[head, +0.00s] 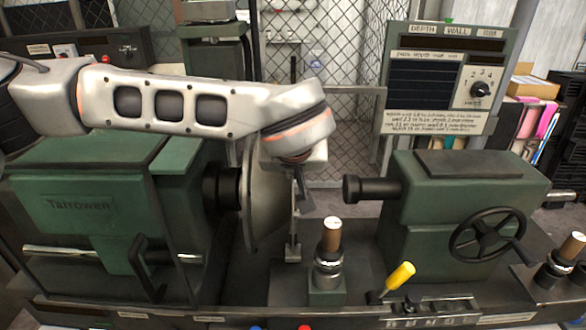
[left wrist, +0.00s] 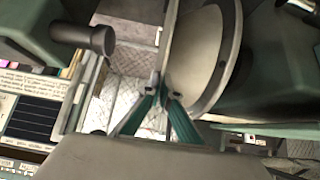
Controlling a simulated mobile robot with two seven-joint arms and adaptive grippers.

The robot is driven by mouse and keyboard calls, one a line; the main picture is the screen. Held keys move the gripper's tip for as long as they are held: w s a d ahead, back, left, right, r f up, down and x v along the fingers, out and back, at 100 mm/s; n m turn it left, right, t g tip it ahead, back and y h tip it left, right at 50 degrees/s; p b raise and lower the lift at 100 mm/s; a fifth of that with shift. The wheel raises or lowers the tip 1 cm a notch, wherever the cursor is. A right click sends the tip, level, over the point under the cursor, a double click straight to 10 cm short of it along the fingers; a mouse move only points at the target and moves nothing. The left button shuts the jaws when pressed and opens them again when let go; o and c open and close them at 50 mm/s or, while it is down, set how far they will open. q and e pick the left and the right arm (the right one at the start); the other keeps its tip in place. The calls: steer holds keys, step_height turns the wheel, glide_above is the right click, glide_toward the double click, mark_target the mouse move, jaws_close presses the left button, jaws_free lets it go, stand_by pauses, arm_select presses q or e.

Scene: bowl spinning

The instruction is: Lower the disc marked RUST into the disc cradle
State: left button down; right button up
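A large pale metal disc (head: 262,205) stands on edge, nearly edge-on, between the green headstock and the tailstock in the head view. It also shows in the left wrist view (left wrist: 200,55). My left gripper (left wrist: 164,92) has its teal fingers drawn together at the disc's near rim, and they appear shut on it. In the head view my left gripper (head: 300,192) hangs from the arm at the disc's right side, partly hidden by the wrist. No RUST marking is legible. I cannot identify the disc cradle with certainty. My right gripper is not in view.
The green headstock (head: 75,205) is close left of the disc. The tailstock (head: 440,215) and its dark spindle end (head: 362,189) stand to the right. A wooden-topped post (head: 330,240) and a yellow-handled lever (head: 400,277) are in front. A sign panel (head: 440,75) stands behind.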

arm_select(q)
steer(key=shift+f, duration=0.2)
steer(key=c, duration=2.2)
jaws_free()
steer(key=shift+f, duration=0.15)
steer(key=shift+s, duration=0.1)
steer(key=v, duration=1.2)
